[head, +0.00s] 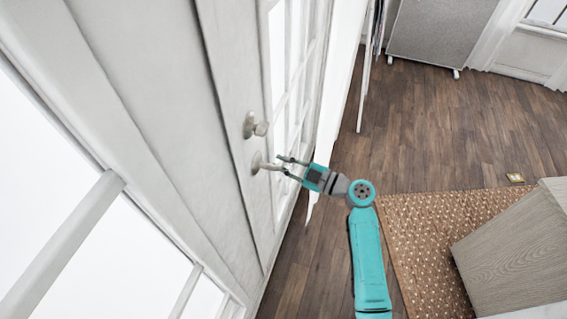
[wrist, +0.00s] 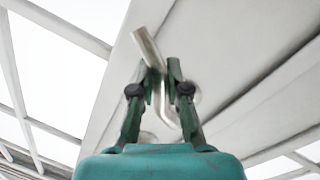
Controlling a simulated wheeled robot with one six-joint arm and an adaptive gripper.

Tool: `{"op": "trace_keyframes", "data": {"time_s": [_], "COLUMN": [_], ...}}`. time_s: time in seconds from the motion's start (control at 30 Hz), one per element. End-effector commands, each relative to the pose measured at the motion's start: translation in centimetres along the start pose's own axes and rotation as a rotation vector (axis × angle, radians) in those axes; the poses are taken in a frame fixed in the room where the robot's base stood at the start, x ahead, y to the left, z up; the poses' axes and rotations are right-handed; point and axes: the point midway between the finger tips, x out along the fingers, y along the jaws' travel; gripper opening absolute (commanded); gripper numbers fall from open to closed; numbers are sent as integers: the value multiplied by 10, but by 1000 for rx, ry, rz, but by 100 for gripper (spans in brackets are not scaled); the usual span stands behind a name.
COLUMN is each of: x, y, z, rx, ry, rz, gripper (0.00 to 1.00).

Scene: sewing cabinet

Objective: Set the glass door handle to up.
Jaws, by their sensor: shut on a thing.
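The glass door handle (head: 264,165) is a silver lever on the white door's stile, below a round knob. In the head view it points right, roughly level, and its end is partly hidden by my gripper (head: 283,167). In the wrist view the lever (wrist: 147,44) is a bent metal bar running between the dark green fingers, with its end sticking out beyond them at the upper left. My gripper (wrist: 163,72) is shut on the handle.
The round knob (head: 258,128) sits just above the handle. White glazed door panels (head: 225,60) fill the left. A wooden cabinet (head: 515,245) stands on a brown rug (head: 425,225) at lower right. Dark wood floor (head: 430,130) lies open beyond my arm, and a grey board (head: 440,35) stands at the back.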

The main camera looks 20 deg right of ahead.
Motion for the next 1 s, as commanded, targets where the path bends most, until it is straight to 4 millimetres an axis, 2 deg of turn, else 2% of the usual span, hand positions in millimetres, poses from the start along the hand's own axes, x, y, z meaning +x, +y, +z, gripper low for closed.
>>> {"op": "trace_keyframes", "data": {"time_s": [0.27, 1.0], "x": [1, 2], "y": [6, 34], "z": [-2, -23], "rx": [-73, -590], "ry": [11, 76], "rz": [7, 49], "gripper": [0, 0]}}
